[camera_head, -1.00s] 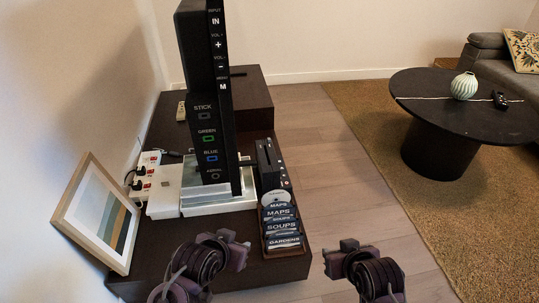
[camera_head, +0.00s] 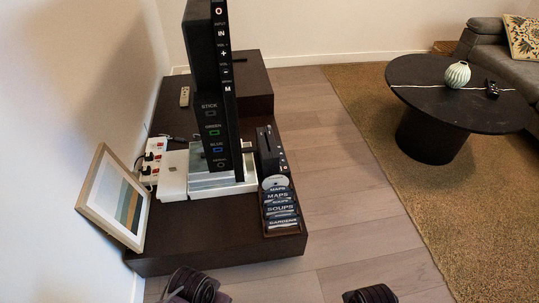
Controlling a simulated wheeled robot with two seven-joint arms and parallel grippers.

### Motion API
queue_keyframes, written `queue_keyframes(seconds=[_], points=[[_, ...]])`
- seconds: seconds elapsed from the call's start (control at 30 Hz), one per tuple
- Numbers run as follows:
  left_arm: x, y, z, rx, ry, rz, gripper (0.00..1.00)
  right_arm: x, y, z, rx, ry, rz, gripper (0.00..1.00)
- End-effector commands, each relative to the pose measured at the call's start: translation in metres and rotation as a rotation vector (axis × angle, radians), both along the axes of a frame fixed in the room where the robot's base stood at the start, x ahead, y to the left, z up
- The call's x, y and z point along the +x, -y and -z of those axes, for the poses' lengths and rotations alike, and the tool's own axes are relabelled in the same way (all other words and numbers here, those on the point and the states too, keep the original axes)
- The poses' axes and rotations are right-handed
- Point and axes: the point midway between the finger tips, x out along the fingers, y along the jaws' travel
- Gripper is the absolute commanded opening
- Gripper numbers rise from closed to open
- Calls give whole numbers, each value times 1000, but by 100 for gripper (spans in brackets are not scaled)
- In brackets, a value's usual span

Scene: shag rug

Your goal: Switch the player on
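The player (camera_head: 268,150) is a slim black box standing on the dark cabinet, just right of the television, with a disc low on its front. The television (camera_head: 212,90) is seen edge-on, with a column of labelled buttons and ports along its side. My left arm (camera_head: 190,287) and my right arm (camera_head: 370,294) show only in part at the bottom edge, well short of the cabinet. Their fingertips are out of view. Whether the player is on is too small to tell.
A rack of labelled discs (camera_head: 300,217) stands in front of the player. A power strip (camera_head: 152,160) with plugs, a white box (camera_head: 173,176) and a picture frame (camera_head: 112,200) are at left. A round black table (camera_head: 460,100) stands at right. The wooden floor between is clear.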

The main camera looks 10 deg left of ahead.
Motion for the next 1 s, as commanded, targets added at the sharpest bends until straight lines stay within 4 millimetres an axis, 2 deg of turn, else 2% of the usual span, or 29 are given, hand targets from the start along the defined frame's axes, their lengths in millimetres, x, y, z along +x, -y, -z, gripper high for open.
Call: queue_keyframes(seconds=[0.03, 0.17, 1.0], points=[[0, 0, 0, 0, 1, 0, 36, 0, 0, 0, 0, 1, 0, 17], [0, 0, 0, -1, 2, 0, 36, 0, 0, 0, 0, 1, 0, 0], [1, 0, -1, -1, 3, -1, 36, 1, 0, 0, 1, 2, 0, 0]])
